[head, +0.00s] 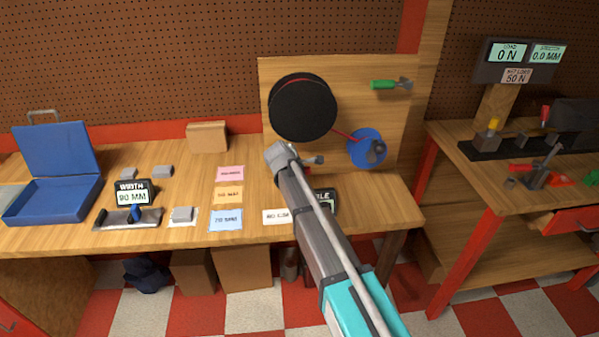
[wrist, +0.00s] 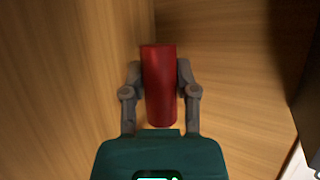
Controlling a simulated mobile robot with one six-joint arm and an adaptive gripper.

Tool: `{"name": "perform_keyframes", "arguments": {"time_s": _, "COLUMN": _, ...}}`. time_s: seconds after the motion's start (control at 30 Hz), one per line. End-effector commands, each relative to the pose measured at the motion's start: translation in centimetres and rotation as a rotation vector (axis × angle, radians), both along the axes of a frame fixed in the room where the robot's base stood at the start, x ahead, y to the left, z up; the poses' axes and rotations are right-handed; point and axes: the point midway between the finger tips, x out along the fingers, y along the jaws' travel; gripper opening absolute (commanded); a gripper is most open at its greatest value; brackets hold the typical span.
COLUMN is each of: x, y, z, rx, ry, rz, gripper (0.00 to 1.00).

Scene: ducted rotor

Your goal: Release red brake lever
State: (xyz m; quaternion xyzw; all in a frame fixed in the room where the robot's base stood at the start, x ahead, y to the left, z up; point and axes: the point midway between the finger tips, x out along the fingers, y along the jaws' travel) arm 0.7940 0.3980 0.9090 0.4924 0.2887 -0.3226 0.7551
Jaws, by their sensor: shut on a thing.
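The red brake lever (wrist: 159,98) shows in the wrist view as a red, rounded bar between the two grey fingers of my gripper (wrist: 159,76). The fingers touch it on both sides, and my gripper is shut on it. In the head view my gripper (head: 312,160) is in front of the upright wooden board (head: 340,75), below the black rotor disc (head: 303,107). My wrist hides the lever there. A blue wheel (head: 362,146) is to the right, with a thin red strip running from the disc toward it.
A dark display (head: 326,200) is partly behind my arm. Coloured cards (head: 228,195), a width gauge (head: 132,193) and an open blue case (head: 50,195) lie on the left of the bench. A second bench (head: 480,165) stands at right.

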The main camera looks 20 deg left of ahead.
Motion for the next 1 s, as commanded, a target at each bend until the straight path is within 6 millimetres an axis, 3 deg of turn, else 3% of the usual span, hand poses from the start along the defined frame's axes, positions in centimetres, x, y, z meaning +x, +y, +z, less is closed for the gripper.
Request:
{"name": "perform_keyframes", "arguments": {"time_s": 0.03, "x": -0.2, "y": -0.2, "z": -0.1, "rx": -0.004, "ry": 0.004, "rz": -0.006, "gripper": 0.0}}
{"name": "perform_keyframes", "arguments": {"time_s": 0.07, "x": -0.2, "y": -0.2, "z": -0.1, "rx": -0.005, "ry": 0.004, "rz": -0.005, "gripper": 0.44}}
{"name": "perform_keyframes", "arguments": {"time_s": 0.23, "x": -0.4, "y": 0.3, "z": -0.1, "rx": -0.002, "ry": 0.004, "rz": 0.003, "gripper": 0.73}}
{"name": "perform_keyframes", "arguments": {"time_s": 0.73, "x": -0.5, "y": 0.6, "z": 0.0, "rx": 0.0, "ry": 0.003, "rz": 0.007, "gripper": 0.73}}
{"name": "perform_keyframes", "arguments": {"time_s": 1.0, "x": -1.3, "y": -0.6, "z": 1.6, "rx": 0.056, "ry": -0.027, "rz": -0.062, "gripper": 0.73}}
